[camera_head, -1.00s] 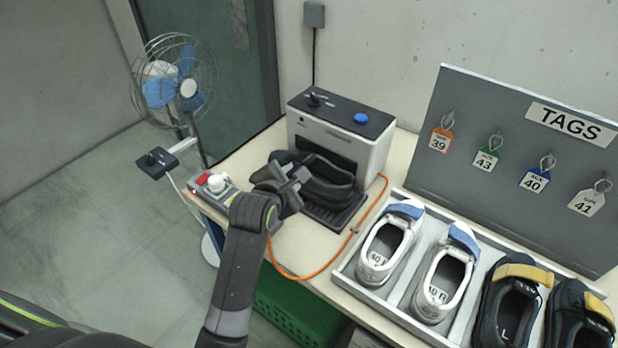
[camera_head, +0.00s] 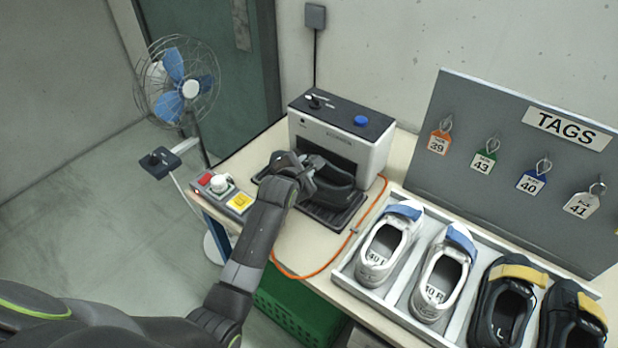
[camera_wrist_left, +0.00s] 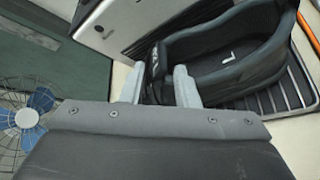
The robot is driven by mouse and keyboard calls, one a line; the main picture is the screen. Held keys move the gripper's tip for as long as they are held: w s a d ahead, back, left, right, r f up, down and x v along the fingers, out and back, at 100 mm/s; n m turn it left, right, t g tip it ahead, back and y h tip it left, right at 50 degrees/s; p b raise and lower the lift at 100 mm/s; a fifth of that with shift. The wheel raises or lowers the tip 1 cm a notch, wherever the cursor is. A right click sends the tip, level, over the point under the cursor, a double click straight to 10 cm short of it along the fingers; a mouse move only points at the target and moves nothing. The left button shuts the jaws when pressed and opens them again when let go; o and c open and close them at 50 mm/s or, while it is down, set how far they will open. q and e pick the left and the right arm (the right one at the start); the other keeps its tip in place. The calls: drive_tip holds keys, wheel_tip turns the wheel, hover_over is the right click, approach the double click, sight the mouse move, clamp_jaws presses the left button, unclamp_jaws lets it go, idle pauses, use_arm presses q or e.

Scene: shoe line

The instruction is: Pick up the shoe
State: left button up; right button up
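A black shoe (camera_head: 335,178) lies on a ribbed black plate (camera_head: 345,214) in front of a grey and white machine. My left gripper (camera_head: 300,164) is at the shoe's left end, over its rim. In the left wrist view the shoe (camera_wrist_left: 235,50) shows its opening, with an "L" mark on the insole. There the two light fingers of the left gripper (camera_wrist_left: 165,78) stand apart, with dark shoe wall between them. I cannot tell whether both fingers touch it. My right gripper is not in view.
The machine (camera_head: 340,128) stands close behind the shoe. A button box (camera_head: 222,192) is to the left and an orange cable (camera_head: 352,232) loops to the right. A tray (camera_head: 345,277) holds white and black shoes. A tag board (camera_head: 480,120) stands behind. A fan (camera_head: 180,88) stands left.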

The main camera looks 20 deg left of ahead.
sight(308, 162)
use_arm(q)
drive_tip(key=shift+p+x, duration=0.3)
drive_tip(key=shift+x, duration=1.45)
clamp_jaws()
